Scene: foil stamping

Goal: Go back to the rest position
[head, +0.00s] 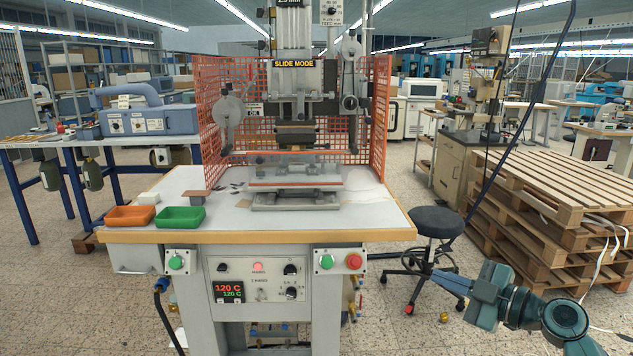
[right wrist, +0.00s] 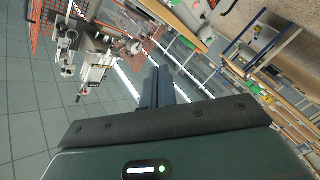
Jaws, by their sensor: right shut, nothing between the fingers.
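My right gripper (head: 456,282) is at the lower right of the head view, its arm coming in from the bottom right corner. Its fingers are together with nothing between them. In the right wrist view the closed fingers (right wrist: 155,88) point away from the camera over a tilted view of the room. The gripper is to the right of the stamping press's table (head: 385,225) and touches nothing that I can see. My left gripper is not in view.
The press (head: 294,110) stands on the table inside a red mesh guard (head: 235,85). An orange tray (head: 130,216) and a green tray (head: 180,217) are at the table's left. A black stool (head: 436,222) and stacked pallets (head: 545,190) stand on the right, behind my right gripper.

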